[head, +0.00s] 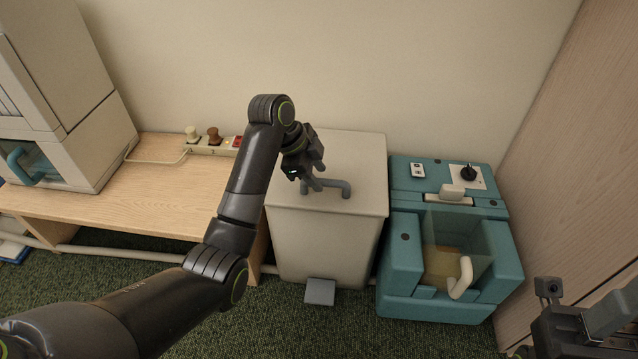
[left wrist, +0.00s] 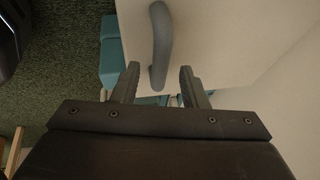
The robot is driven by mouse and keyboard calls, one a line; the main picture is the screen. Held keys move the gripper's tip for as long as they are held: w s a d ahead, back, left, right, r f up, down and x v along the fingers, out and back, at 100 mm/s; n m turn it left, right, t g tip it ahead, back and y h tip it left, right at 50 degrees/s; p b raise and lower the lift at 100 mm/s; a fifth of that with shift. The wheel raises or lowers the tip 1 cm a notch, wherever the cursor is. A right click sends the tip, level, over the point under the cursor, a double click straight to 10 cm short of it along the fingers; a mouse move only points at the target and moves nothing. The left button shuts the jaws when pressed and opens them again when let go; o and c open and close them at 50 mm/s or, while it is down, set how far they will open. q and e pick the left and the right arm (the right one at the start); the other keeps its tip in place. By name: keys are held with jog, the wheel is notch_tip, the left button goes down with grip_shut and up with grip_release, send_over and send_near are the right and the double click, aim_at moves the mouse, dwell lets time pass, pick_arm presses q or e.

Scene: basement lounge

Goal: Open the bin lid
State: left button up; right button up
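The pale bin (head: 325,240) stands against the wall with its flat lid (head: 350,150) shut. A grey bar handle (head: 338,188) is on the lid near its front, and it shows in the left wrist view (left wrist: 161,40). My left gripper (head: 314,186) is over the lid at the handle's left end. In the left wrist view the gripper (left wrist: 158,78) is open. Its two fingers stand on either side of the handle's near end, with a gap on each side. My right gripper (head: 590,325) is partly in view at the lower right; its fingertips are unclear.
A grey pedal (head: 319,291) sticks out at the bin's foot. A teal appliance (head: 400,260) with a white handle stands close on the right. A wooden bench (head: 150,200) with a power strip (head: 215,147) is on the left. Green carpet (head: 250,325) lies in front.

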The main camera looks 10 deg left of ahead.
pick_arm(q)
jog(key=shift+x, duration=0.85)
jog(key=shift+c, duration=0.3)
grip_shut()
